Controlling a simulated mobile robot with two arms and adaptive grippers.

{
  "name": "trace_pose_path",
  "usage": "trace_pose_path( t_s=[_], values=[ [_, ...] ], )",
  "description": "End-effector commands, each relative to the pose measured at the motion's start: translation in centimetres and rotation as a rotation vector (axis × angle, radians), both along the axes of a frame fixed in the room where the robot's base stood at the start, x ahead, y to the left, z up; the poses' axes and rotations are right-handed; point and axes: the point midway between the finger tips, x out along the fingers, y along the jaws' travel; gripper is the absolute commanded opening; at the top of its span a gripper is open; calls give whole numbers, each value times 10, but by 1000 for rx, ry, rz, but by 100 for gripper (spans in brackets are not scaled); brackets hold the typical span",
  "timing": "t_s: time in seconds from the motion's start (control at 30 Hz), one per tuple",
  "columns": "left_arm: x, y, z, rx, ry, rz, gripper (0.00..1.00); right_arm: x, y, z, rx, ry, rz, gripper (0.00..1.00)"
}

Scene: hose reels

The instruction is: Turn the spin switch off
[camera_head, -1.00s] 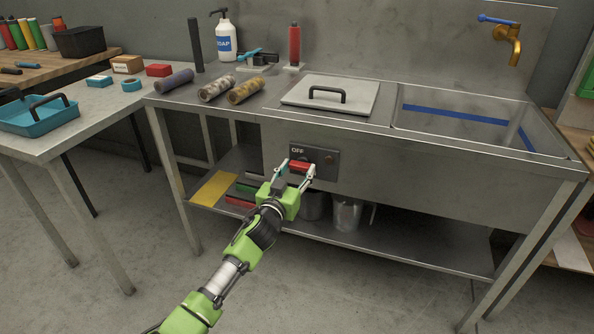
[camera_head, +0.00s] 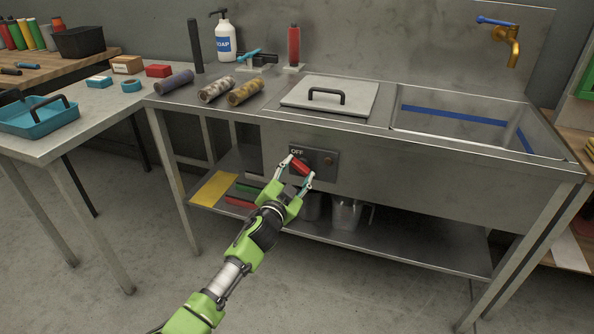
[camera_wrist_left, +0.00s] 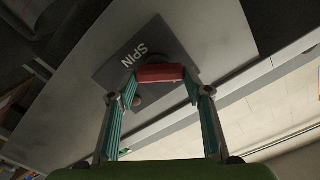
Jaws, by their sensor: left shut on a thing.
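The spin switch is a red handle (camera_head: 301,166) on a dark panel (camera_head: 327,162) on the front of the steel sink unit. The panel reads "OFF" at its upper left in the head view. In the left wrist view the red handle (camera_wrist_left: 160,73) lies between the fingertips, beside the word "SPIN" on the panel (camera_wrist_left: 128,62). My left gripper (camera_head: 300,168) is shut on the handle, with one finger at each end. In the head view the handle is tilted, its right end lower. My right gripper is not in view.
A small round brown knob (camera_head: 328,161) sits on the panel right of the handle. Above are a lidded compartment (camera_head: 365,98) and an open basin (camera_head: 470,118). A lower shelf (camera_head: 420,248) holds containers. The floor in front is clear.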

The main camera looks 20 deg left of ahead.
Motion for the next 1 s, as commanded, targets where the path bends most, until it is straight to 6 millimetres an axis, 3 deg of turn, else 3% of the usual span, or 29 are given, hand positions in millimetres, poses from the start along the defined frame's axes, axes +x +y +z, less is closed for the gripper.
trace_pose_path(
  t_s=[0.6,1.0],
  values=[
    [0,-3,-1,585,-20,-1,24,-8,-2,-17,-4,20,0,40],
    [0,-5,-2,870,-30,-1,24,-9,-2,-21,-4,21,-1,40]
  ],
)
